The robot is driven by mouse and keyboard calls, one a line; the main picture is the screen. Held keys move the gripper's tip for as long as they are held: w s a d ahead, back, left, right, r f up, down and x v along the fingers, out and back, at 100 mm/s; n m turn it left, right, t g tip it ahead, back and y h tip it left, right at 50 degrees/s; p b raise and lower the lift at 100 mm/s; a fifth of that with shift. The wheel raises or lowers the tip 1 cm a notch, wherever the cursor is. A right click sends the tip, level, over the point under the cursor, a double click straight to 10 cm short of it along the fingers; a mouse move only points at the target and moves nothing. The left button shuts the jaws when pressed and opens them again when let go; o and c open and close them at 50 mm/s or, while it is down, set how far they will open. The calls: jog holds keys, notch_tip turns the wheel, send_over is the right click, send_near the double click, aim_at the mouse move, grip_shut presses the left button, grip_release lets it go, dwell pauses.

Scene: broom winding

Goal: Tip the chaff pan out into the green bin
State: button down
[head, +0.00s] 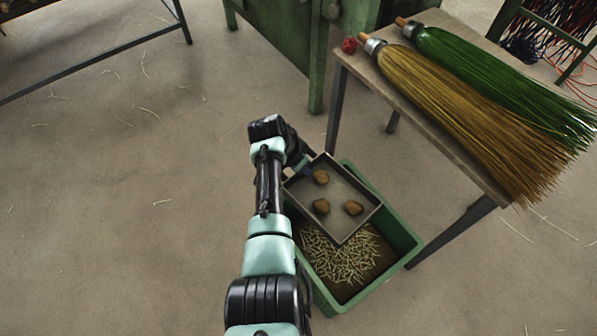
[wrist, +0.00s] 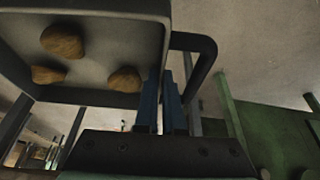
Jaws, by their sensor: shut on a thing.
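The chaff pan (head: 341,188) is a grey, shallow rectangular tray over the back part of the green bin (head: 408,238). Three brown lumps (head: 353,208) lie in the pan, apart from each other; they also show in the wrist view (wrist: 63,41). My gripper (wrist: 161,92) has its blue fingers shut on the pan's dark looped handle (wrist: 205,62), at the pan's left in the head view. The bin stands on the floor, with pale straw bits (head: 345,258) on its brown bottom. The pan hides the bin's back part. I cannot tell how far the pan is tilted.
A wooden-topped table (head: 425,115) stands right of the bin, one leg close to it. A tan broom (head: 455,110) and a green broom (head: 500,80) lie on it. A green machine (head: 290,40) stands behind. The floor (head: 130,200) to the left is open, with scattered straw.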

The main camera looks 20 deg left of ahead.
jog(key=shift+m+h, duration=0.3)
jog(key=shift+m, duration=0.5)
jog(key=w+a+f+b, duration=0.1)
jog(key=b, duration=0.2)
jog(key=w+a+f+b, duration=0.1)
jog(key=w+b, duration=0.1)
jog(key=shift+a+f+b, duration=0.15)
jog(key=shift+b, duration=0.25)
jog(key=d+r+t+y+p, duration=0.1)
jog(key=r+p, duration=0.2)
jog(key=p, duration=0.3)
jog(key=s+d+r+m+t+y+p, duration=0.1)
jog(key=r+y+p, duration=0.1)
jog(key=r+p, duration=0.2)
jog(key=s+d+r+t+y+p, duration=0.1)
jog(key=r+p, duration=0.3)
jog(key=p, duration=0.6)
jog(key=shift+y, duration=0.5)
jog(key=s+d+r+m+t+y+b, duration=0.3)
jog(key=s+d+r+t+y+b, duration=0.4)
jog(key=d+b, duration=0.65)
jog(key=s+d+f+m+t+b, duration=0.2)
jog(key=s+d+t+b, duration=0.3)
jog(key=b, duration=1)
jog(key=s+d+f+m+t+y+b, duration=0.1)
jog(key=s+d+m+t+b, duration=0.3)
jog(key=b, duration=1.2)
jog(key=shift+s+d+f+t, duration=0.45)
jog(key=shift+s+d+t, duration=0.05)
jog(key=shift+s+d, duration=0.35)
